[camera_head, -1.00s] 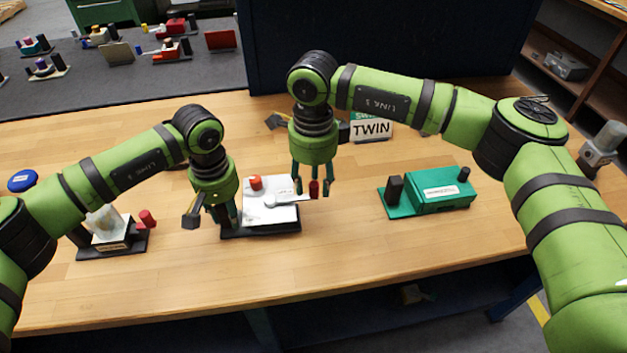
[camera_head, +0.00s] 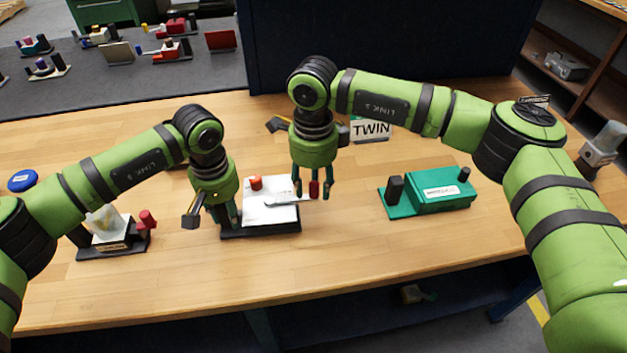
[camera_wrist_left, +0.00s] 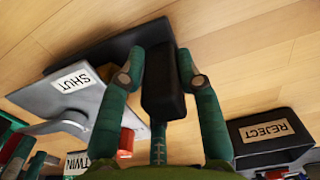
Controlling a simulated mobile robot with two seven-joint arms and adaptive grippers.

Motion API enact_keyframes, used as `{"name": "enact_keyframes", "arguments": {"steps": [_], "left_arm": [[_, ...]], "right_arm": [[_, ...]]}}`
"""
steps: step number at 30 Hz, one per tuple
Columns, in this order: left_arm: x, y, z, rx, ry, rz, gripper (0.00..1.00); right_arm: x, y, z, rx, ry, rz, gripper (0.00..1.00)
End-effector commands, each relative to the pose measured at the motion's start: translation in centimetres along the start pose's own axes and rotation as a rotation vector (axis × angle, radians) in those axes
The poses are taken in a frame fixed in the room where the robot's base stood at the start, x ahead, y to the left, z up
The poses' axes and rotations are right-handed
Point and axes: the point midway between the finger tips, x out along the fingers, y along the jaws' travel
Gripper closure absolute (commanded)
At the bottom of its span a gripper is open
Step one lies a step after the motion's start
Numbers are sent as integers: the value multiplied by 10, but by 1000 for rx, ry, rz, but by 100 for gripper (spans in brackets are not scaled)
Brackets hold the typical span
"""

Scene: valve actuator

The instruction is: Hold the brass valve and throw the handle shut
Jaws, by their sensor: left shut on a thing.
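A grey lever (camera_head: 290,203) runs right to an upright red grip (camera_head: 314,188). My left gripper (camera_head: 222,218) is shut on the black post (camera_wrist_left: 163,85) at the base's left end. My right gripper (camera_head: 312,190) has its fingers spread around the red grip, with gaps visible beside it.
A green unit (camera_head: 440,192) stands to the right, a TWIN sign (camera_head: 371,129) behind. A blue disc (camera_head: 22,180) lies far left. The front tabletop is clear.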

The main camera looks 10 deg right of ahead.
Motion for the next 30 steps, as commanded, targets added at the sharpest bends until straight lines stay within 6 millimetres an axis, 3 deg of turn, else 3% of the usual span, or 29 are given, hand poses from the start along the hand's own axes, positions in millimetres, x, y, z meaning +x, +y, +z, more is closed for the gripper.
{"name": "enact_keyframes", "arguments": {"steps": [8, 21, 30], "left_arm": [[2, 0, 1, -1, -3, 0, 100], [2, 0, 0, -1, -2, 1, 100], [2, 0, 0, -1, -2, 1, 100]], "right_arm": [[-10, 0, 0, 0, 0, -2, 56], [-96, 1, 0, 0, -2, -3, 56], [-120, 2, 0, -1, 0, -1, 56]]}}
